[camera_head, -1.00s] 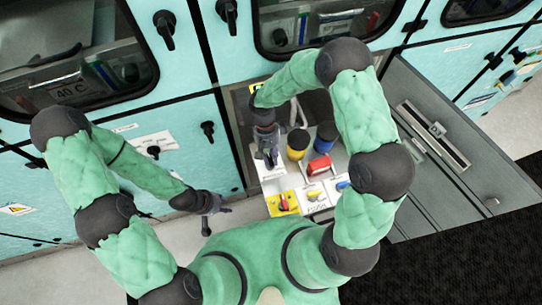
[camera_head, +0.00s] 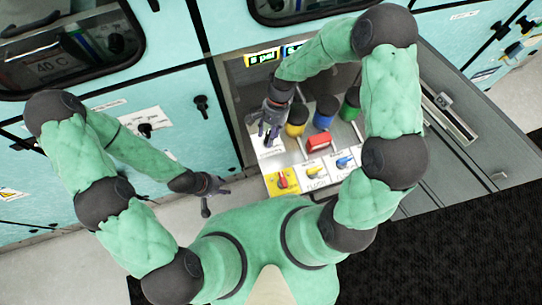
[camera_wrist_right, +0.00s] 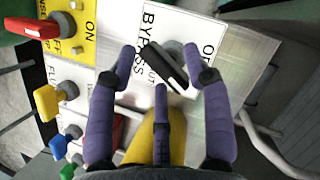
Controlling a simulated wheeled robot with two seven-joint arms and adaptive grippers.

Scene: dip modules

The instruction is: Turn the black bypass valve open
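The black bypass valve handle (camera_wrist_right: 166,66) lies at a slant on a white plate marked BYPASS (camera_wrist_right: 205,28) in the right wrist view. My right gripper (camera_wrist_right: 159,58) is open, with purple fingers on the left, right and near sides of the handle. Contact with the handle cannot be made out. In the head view my right gripper (camera_head: 268,122) is over the white plate (camera_head: 268,146) at the left of the panel and hides the handle. My left gripper (camera_head: 216,188) hangs empty left of the panel, far from the valve; its fingers are too small to read.
A red handle (camera_wrist_right: 36,28) on a yellow plate, a yellow handle (camera_wrist_right: 45,103) and a blue handle (camera_wrist_right: 59,147) sit beside the bypass plate. Yellow (camera_head: 297,115), blue (camera_head: 325,112), green (camera_head: 350,104) and red (camera_head: 318,143) parts stand close behind. A bent metal rail (camera_wrist_right: 270,150) runs at right.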

